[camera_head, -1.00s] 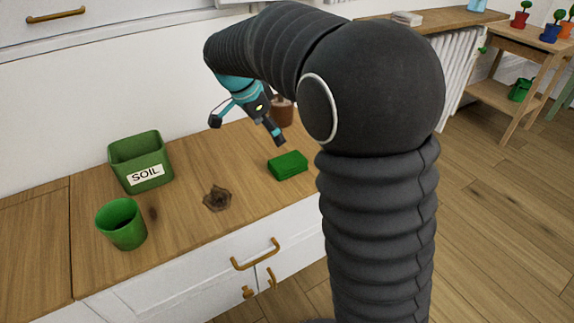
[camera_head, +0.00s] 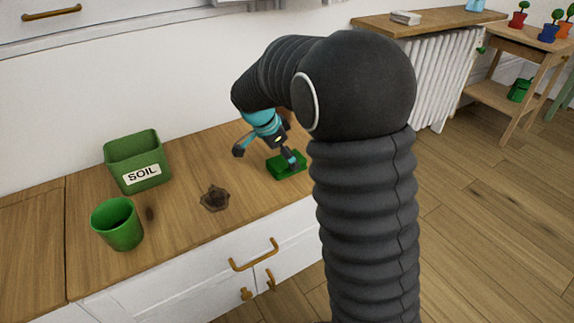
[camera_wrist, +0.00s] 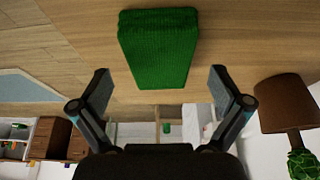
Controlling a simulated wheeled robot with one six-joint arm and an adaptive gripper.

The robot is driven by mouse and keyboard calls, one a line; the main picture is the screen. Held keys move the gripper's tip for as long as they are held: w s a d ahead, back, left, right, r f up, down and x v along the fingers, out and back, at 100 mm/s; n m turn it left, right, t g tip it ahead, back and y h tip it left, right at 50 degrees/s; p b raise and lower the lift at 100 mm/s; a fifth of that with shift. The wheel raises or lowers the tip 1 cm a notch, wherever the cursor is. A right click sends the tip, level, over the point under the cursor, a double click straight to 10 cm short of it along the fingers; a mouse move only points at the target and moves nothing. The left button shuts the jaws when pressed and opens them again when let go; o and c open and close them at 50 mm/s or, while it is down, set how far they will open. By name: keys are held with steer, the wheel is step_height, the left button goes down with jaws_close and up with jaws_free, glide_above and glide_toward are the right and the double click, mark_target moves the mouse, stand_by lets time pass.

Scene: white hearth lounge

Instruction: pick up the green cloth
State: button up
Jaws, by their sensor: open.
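The green cloth (camera_head: 284,167) is a folded, thick block lying on the wooden counter. In the wrist view the cloth (camera_wrist: 158,45) shows ahead of the fingers, with a ribbed texture. My gripper (camera_head: 268,157) is close to the cloth in the head view, with one finger in front of part of it. In the wrist view my gripper (camera_wrist: 160,88) is open and empty, its fingers spread wider than the cloth. The cloth lies between the lines of the two fingers. Whether a finger touches it I cannot tell.
On the wooden counter (camera_head: 180,235) stand a green SOIL box (camera_head: 122,150) and a green pot (camera_head: 116,226). A small soil heap (camera_head: 214,199) lies between them and the cloth. A brown plant pot (camera_wrist: 286,103) stands near my gripper in the wrist view.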

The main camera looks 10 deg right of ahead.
steer(key=shift+x, duration=1.15)
steer(key=shift+f+b, duration=0.2)
steer(key=shift+b, duration=0.3)
steer(key=shift+c, duration=0.3)
steer(key=c, duration=1.2)
